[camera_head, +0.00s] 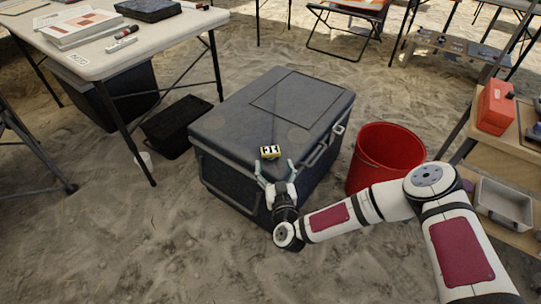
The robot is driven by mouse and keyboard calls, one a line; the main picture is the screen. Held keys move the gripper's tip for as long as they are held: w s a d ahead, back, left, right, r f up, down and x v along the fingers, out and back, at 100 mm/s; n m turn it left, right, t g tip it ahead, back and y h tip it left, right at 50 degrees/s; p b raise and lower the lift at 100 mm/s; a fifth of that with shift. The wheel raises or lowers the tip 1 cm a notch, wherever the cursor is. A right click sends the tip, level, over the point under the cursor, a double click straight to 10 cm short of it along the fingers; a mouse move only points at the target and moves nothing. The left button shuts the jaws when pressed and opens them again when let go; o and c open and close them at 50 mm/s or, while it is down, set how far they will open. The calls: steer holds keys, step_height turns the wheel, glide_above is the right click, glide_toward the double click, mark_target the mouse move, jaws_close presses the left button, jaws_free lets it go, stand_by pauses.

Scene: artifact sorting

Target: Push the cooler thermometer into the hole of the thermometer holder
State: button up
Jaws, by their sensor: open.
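A dark grey cooler (225,128) stands on the sand with its lid shut. My gripper (274,168) is open at the cooler's front edge. Its two fingers point toward the small item, one to each side of its near end, with nothing visibly held between them.
A red bucket (385,160) stands right of the cooler. A white table (150,45) with books is at upper left, with a black crate (176,125) beneath its edge. A wooden shelf (500,165) with a red box (495,107) is at right. Sand in front is clear.

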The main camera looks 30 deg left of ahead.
mark_target(272, 155)
steer(key=b+x, duration=0.1)
steer(key=x, duration=0.1)
steer(key=b+x, duration=0.1)
steer(key=x, duration=0.1)
steer(key=shift+w+a+f, duration=0.2)
steer(key=shift+w+a+r+b, duration=0.1)
steer(key=shift+w+a+b, duration=0.2)
steer(key=c, duration=1.3)
steer(key=shift+c, duration=0.2)
